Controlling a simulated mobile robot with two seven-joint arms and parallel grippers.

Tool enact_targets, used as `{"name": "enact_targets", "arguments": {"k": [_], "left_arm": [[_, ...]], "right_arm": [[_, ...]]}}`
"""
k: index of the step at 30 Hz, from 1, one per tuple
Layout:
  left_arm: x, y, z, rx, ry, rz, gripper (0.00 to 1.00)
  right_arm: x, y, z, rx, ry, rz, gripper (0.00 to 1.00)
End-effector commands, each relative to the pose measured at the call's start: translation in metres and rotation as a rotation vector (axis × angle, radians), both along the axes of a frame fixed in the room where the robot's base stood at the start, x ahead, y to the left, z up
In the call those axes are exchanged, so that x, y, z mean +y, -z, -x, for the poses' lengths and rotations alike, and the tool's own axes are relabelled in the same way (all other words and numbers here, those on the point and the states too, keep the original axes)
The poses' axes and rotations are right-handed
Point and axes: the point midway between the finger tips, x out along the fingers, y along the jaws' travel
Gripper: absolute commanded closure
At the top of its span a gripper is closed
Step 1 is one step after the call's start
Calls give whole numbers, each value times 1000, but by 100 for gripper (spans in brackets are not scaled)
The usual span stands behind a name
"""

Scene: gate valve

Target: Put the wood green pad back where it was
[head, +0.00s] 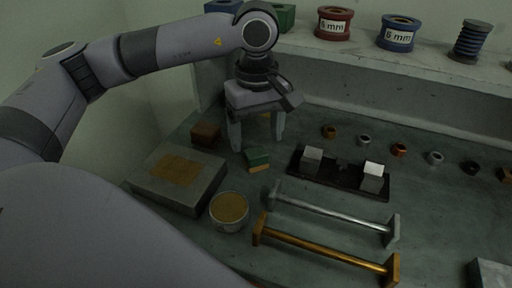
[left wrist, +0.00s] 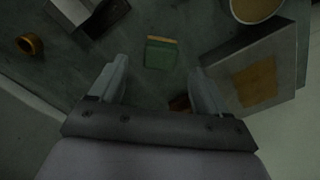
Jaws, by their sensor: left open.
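The wood green pad (head: 258,158) is a small green block with a tan wood edge. It lies on the grey-green bench, left of the black fixture, and it also shows in the left wrist view (left wrist: 160,54). My left gripper (head: 257,140) is open, pointing down, with its fingers apart above and behind the pad in the head view. In the left wrist view the pad appears between and just beyond the open fingertips (left wrist: 158,70). Nothing is seen held. My right gripper is not in view.
A brown block (head: 206,134) is left of the gripper, beside a grey slab (head: 150,189) with a tan patch. A round tin (head: 229,213), a silver bar (head: 325,212) and a brass bar (head: 320,247) lie in front. The black fixture (head: 328,176) is right. Spools (head: 333,23) stand on the shelf.

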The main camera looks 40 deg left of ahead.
Motion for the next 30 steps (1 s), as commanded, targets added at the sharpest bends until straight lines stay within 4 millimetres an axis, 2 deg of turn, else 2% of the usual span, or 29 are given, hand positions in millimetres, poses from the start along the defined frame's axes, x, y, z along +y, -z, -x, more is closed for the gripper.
{"name": "enact_targets", "arguments": {"k": [1,6,12,30], "left_arm": [[-1,-12,-1,-4,1,1,24],[-1,-46,-1,-3,0,1,24],[0,-69,0,0,-1,0,24],[0,-72,0,1,0,-1,24]], "right_arm": [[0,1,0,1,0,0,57],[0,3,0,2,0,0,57],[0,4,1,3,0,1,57],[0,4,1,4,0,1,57]]}}
